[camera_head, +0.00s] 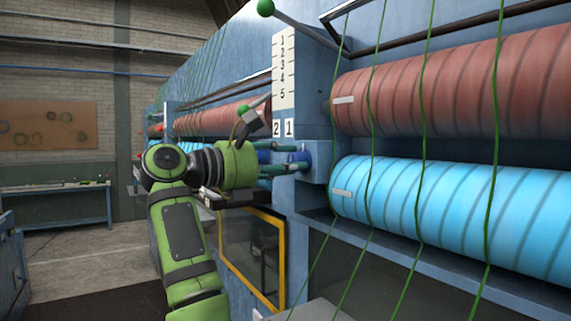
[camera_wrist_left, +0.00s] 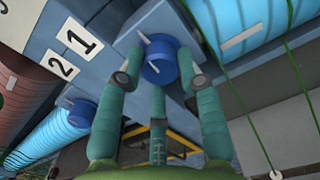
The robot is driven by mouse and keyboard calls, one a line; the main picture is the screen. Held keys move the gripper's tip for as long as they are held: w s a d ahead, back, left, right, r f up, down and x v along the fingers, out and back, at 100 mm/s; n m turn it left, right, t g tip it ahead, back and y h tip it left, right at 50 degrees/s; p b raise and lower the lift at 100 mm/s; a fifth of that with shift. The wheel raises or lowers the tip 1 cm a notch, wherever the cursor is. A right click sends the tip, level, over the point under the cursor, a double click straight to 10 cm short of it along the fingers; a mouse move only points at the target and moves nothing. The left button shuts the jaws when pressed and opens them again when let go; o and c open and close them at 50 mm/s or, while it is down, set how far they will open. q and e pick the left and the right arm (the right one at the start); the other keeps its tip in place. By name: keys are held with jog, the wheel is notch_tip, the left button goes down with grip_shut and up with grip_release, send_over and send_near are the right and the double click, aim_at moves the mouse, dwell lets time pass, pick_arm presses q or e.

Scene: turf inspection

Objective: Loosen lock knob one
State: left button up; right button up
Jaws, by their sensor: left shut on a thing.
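Lock knob one (camera_wrist_left: 160,66) is a round blue knob with a pale pointer on its face, on a blue block next to the number 1 label (camera_wrist_left: 80,36). My left gripper (camera_wrist_left: 161,72) has its green fingers on either side of it, shut on the knob. In the head view the left gripper (camera_head: 294,166) reaches the blue knob just below the number 1 label (camera_head: 290,127), and its fingers partly hide the knob. A second blue knob (camera_wrist_left: 82,112) sits near the number 2 label (camera_wrist_left: 62,64), apart from the fingers. My right gripper is not in view.
Red rolls (camera_head: 440,85) and light blue rolls (camera_head: 450,215) lie right of the knob, with green strands hanging across them. A lever with a green ball (camera_head: 265,7) stands above. A yellow-framed window (camera_head: 252,255) is below. A workbench (camera_head: 55,205) stands at the far left.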

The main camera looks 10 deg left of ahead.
pick_arm(q)
jog(key=m+b, duration=0.5)
jog(key=m, duration=1.6)
jog(key=shift+r+m, duration=0.15)
jog(key=shift+m, duration=0.15)
jog(key=m, duration=0.3)
jog(key=shift+r+m, duration=0.15)
jog(key=shift+m, duration=0.15)
jog(key=m+p, duration=0.1)
jog(key=m, duration=0.3)
jog(key=shift+r+m, duration=0.1)
jog(key=shift+m, duration=0.2)
jog(key=o, duration=1)
jog(key=shift+o, duration=0.7)
jog(key=shift+w+d+f, duration=0.1)
jog(key=shift+f, duration=0.1)
